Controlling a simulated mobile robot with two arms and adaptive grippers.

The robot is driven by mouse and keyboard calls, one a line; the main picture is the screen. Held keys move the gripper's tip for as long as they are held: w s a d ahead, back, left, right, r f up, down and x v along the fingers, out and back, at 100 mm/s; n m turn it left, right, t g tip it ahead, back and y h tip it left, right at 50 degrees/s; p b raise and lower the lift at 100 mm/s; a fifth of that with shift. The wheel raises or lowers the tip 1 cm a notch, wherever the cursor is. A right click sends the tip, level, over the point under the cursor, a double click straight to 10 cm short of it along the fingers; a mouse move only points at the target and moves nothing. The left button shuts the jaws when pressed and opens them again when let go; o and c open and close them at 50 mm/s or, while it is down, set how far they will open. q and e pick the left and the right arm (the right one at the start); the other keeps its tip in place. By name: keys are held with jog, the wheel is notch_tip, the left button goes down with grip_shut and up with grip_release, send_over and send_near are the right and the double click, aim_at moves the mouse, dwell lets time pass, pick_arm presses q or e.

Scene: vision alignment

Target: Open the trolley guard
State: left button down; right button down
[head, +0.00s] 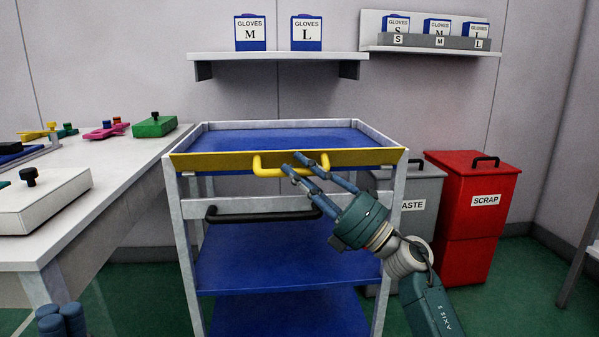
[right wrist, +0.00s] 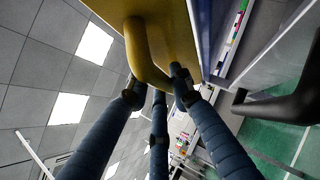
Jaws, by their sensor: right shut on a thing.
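The trolley (head: 188,250) stands in the middle of the head view, with a blue top tray and blue lower shelves. Its yellow guard (head: 215,163) runs along the front edge of the top tray and carries a yellow loop handle (head: 258,166). My right gripper (head: 306,163) is shut on the right part of this handle. In the right wrist view, its dark blue fingers (right wrist: 156,88) close around the handle (right wrist: 142,57) below the yellow guard panel (right wrist: 180,30). My left gripper (head: 62,320) shows only its fingertips at the lower left, away from the trolley.
A black bar handle (head: 265,215) crosses the trolley's front below the guard. A workbench (head: 125,175) with a green block (head: 155,127) is on the left. A grey waste bin (head: 425,185) and a red scrap bin (head: 480,215) stand on the right. A shelf (head: 280,56) hangs behind.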

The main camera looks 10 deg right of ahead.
jog(key=shift+d, duration=0.1)
jog(key=c, duration=1.5)
grip_release()
jog(key=v, duration=1.2)
jog(key=shift+c, duration=0.3)
